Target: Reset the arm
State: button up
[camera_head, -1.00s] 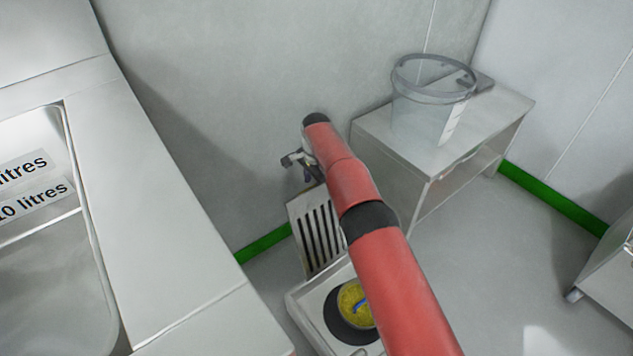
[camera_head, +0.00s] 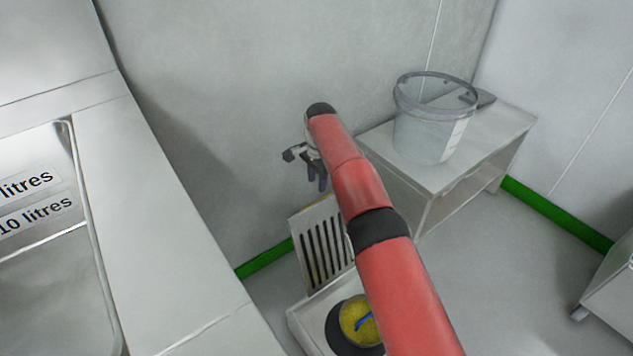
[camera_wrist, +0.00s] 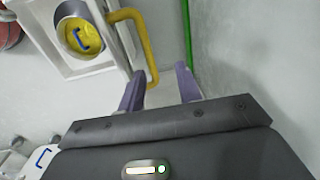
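My arm reaches out over the floor toward the wall in the head view. My gripper (camera_head: 318,178) hangs at its far end, fingers pointing down, partly hidden by the red arm. In the wrist view, the two purple fingers of my gripper (camera_wrist: 161,88) stand apart with nothing between them, so it is open and empty.
A clear bucket (camera_head: 428,135) stands on a white bench (camera_head: 480,143) to the right. In the wrist view, a yellow bent bar (camera_wrist: 146,45) runs close to the fingers.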

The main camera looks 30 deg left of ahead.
dwell(0.3)
jog(key=w+d+r+t, duration=0.1)
jog(key=w+d+r, duration=0.2)
jog(key=d+r, duration=0.75)
jog(key=w+d+r+t, duration=0.1)
jog(key=w+d+r, duration=0.2)
jog(key=d+r, duration=0.75)
jog(key=s+d+r+n+t, duration=0.1)
jog(key=s+d+r, duration=0.3)
jog(key=d, duration=0.4)
jog(key=s+d+r+n, duration=0.1)
jog(key=s+d+r, duration=0.3)
jog(key=d, duration=0.5)
jog(key=s+d+t, duration=0.1)
jog(key=s+d, duration=0.8)
jog(key=s, duration=0.1)
jog(key=s+d+f+n, duration=0.1)
jog(key=s+d+f, duration=0.2)
jog(key=s, duration=0.4)
jog(key=s+d+f+n+t, duration=0.1)
jog(key=s+d+f, duration=0.3)
jog(key=s, duration=0.3)
jog(key=shift+s+d+h, duration=0.25)
jog(key=shift+d+h, duration=0.1)
jog(key=shift+h, duration=0.05)
